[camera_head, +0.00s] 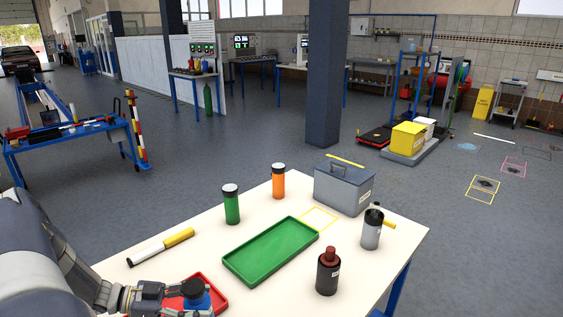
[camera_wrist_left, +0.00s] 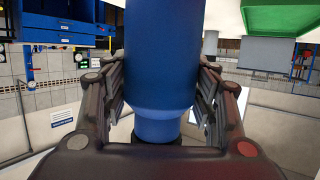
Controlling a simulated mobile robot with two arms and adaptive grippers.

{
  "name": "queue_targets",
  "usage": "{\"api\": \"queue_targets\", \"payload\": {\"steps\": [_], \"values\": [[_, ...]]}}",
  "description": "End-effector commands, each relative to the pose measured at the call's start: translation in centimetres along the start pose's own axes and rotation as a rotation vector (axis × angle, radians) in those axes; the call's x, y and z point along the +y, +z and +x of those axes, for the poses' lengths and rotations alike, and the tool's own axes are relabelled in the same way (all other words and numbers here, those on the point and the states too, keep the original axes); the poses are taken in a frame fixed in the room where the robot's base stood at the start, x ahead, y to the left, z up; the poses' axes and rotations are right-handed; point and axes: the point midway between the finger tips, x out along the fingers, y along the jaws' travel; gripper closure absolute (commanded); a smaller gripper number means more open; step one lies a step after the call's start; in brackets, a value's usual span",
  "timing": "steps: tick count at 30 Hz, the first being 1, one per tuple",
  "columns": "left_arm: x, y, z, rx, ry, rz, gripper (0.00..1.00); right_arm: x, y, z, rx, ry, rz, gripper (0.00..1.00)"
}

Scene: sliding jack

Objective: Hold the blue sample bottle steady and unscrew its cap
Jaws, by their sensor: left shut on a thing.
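The blue sample bottle (camera_head: 199,302) stands near the front left of the white table with its black cap (camera_head: 193,287) on top. My left gripper (camera_head: 186,300) reaches in from the left and is shut on the bottle's side, below the cap. In the left wrist view the blue bottle (camera_wrist_left: 160,65) fills the space between the two fingers, and the picture looks upside down. A dark edge of the cap (camera_wrist_left: 156,136) shows at the narrow end. The bottle's base is out of the head view. My right gripper is not in view.
A green tray (camera_head: 271,251), green bottle (camera_head: 232,206), orange bottle (camera_head: 278,183), dark bottle (camera_head: 328,274), grey bottle (camera_head: 372,229) and grey toolbox (camera_head: 344,190) stand on the table. A yellow-and-white marker-like tool (camera_head: 162,246) lies left.

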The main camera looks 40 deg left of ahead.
Motion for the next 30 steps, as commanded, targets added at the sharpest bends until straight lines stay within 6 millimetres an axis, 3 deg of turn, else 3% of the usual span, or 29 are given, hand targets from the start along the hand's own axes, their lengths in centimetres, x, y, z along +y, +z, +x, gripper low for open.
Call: {"api": "queue_targets", "payload": {"steps": [7,11,20,26,30], "values": [[0.0,0.0,0.4,0.003,-0.007,-0.003,0.89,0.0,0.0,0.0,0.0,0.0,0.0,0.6],[-0.3,-0.1,2.3,0.008,-0.039,-0.013,0.89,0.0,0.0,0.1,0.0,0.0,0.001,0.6],[-1.9,-1.8,10.8,0.014,-0.193,-0.064,0.89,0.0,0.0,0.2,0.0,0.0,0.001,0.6],[-2.4,-4.3,16.1,0.018,-0.298,-0.1,0.89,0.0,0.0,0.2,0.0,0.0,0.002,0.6],[-1.4,-6.7,19.4,0.02,-0.33,-0.112,0.89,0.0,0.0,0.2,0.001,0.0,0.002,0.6]]}}
